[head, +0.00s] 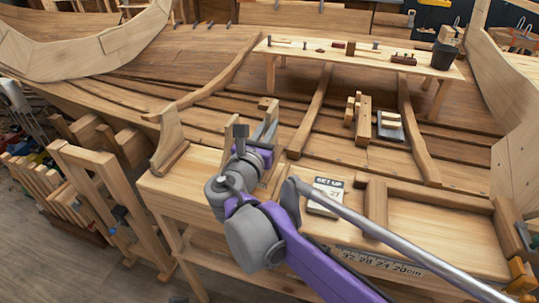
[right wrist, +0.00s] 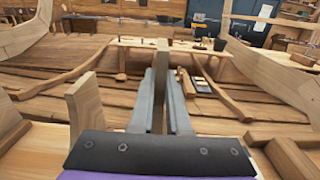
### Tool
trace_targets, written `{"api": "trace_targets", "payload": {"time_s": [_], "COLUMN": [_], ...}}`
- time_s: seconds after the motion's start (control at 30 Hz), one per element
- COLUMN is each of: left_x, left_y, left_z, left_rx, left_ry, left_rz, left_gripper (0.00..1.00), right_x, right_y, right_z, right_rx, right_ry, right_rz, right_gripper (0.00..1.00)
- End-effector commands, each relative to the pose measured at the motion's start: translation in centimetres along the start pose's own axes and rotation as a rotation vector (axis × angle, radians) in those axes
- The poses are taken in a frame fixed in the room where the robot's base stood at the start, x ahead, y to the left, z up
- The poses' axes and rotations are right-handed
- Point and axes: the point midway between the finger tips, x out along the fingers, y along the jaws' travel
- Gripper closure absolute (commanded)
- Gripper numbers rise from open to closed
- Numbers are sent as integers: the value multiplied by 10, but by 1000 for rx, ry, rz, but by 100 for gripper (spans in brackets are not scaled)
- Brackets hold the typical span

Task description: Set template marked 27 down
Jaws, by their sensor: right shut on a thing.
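My right gripper (head: 264,128) is above the back edge of the near bench, shut on a thin upright wooden piece (head: 268,104). In the right wrist view this piece (right wrist: 161,62) stands edge-on between the two grey fingers (right wrist: 161,85). No number shows on it, so I cannot tell whether it is the template marked 27. Its lower end is hidden, and I cannot tell whether it touches the bench. A card (head: 327,195) reading "SET UP" and 27 lies on the bench (head: 440,228). My left gripper is not in view.
A curved wooden piece (head: 172,142) stands upright at the bench's left end. A wooden frame strip (head: 376,205) lies right of the card. A centimetre scale (head: 380,262) runs along the front edge. Planked hull and a tool table (head: 350,55) are behind. Bare bench top lies at right.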

Motion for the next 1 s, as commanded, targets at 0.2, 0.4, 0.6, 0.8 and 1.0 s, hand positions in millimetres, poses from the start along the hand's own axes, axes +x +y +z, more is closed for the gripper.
{"api": "trace_targets", "payload": {"time_s": [0.2, 0.4, 0.6, 0.8, 1.0], "left_x": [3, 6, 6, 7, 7], "left_y": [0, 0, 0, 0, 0], "left_z": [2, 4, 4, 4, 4], "left_rx": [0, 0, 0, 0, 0], "left_ry": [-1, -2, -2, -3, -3], "left_rz": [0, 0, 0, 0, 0], "left_gripper": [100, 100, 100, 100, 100], "right_x": [0, 0, 0, 0, 0], "right_y": [0, -1, -1, -1, 0], "right_z": [-24, -52, -57, -59, -60], "right_rx": [0, 0, 0, 0, 0], "right_ry": [0, -1, -1, -1, 0], "right_rz": [-1, -2, -1, -1, -1], "right_gripper": [100, 100, 100, 100, 57]}}
